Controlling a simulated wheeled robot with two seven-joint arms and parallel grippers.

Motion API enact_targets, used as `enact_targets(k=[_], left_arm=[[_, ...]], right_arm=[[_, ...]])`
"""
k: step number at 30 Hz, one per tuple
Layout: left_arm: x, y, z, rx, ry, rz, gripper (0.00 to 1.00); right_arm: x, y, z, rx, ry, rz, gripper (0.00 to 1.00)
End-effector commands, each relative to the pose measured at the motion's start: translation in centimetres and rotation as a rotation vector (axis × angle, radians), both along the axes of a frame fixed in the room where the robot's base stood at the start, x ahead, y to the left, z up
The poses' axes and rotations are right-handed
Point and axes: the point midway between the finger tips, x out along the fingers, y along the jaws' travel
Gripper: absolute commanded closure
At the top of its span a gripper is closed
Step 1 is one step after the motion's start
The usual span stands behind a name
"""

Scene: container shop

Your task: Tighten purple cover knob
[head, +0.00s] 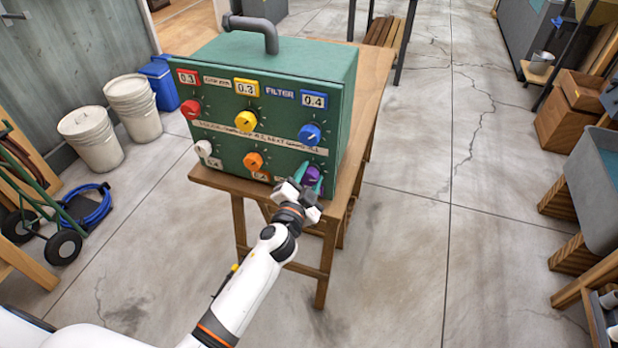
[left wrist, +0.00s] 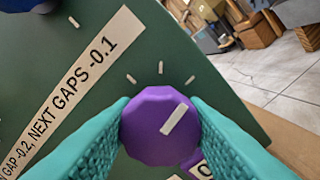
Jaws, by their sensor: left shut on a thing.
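The purple knob (head: 313,174) sits at the lower right of the green box's (head: 315,60) front panel. In the left wrist view the purple knob (left wrist: 160,127) fills the space between the teal fingers, with a white pointer mark slanting to its upper right. White tick marks ring the panel above it. My left gripper (head: 309,178) is shut on the knob, one finger on each side. A purple label at the knob's lower right is partly hidden by the finger. My right gripper is not in view.
The box stands on a wooden table (head: 350,170). Red (head: 191,109), yellow (head: 246,121), blue (head: 309,134), white (head: 204,148) and orange (head: 253,161) knobs share the panel. Buckets (head: 133,108) stand at left. The floor to the right of the table is clear.

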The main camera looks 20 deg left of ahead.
Motion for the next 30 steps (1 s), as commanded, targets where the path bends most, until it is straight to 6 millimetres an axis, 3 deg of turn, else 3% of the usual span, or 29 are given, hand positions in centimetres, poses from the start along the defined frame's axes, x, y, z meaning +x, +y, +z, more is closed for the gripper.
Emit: enact_targets(k=[18, 30], left_arm=[[-0.03, -0.05, -0.17, 0.587, -0.019, -0.001, 0.84], [-0.03, -0.07, -0.20, 0.883, -0.029, -0.001, 0.84]], right_arm=[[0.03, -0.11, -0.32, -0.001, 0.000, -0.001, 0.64], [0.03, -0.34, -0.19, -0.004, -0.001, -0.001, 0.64]])
